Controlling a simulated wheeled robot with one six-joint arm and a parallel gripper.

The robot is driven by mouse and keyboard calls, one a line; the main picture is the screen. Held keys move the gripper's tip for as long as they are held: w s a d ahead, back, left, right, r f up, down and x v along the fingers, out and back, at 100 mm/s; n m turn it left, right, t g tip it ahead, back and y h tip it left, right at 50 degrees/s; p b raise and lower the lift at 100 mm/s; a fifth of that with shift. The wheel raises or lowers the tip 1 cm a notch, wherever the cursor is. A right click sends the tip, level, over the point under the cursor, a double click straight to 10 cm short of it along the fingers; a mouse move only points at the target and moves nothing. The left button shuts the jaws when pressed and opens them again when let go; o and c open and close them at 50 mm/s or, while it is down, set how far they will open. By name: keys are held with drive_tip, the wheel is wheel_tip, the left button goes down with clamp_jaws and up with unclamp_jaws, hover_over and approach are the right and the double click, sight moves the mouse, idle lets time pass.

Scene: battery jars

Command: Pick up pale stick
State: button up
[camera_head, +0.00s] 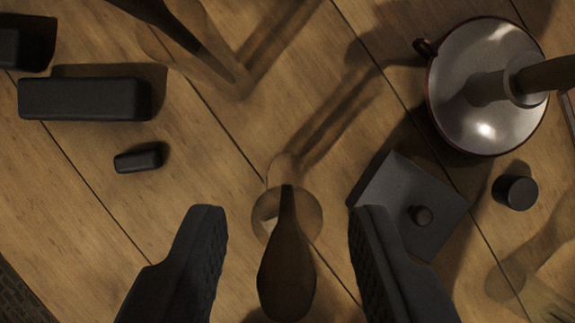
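No stick stands out as clearly pale in this dim light. A brown stick (287,265) with a wide rounded near end and a narrow far end lies in the picture between the fingers of my gripper (287,212). My gripper is open, and gaps show on both sides of the stick. The narrow end overlaps a round, see-through vessel or disc (312,215); I cannot tell which. A dark stick-like thing (165,18) enters at the top.
Black blocks (85,99) and (22,48) and a small black piece (138,159) lie at left. A dark square plate with a knob (385,190) lies close beside the right finger. A black cylinder (515,192) stands further right. The wooden surface (200,170) is clear left of centre.

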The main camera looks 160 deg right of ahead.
drive_tip(key=shift+w+f, duration=0.15)
drive_tip(key=shift+f, duration=0.15)
clamp_jaws()
drive_tip(key=shift+r, duration=0.1)
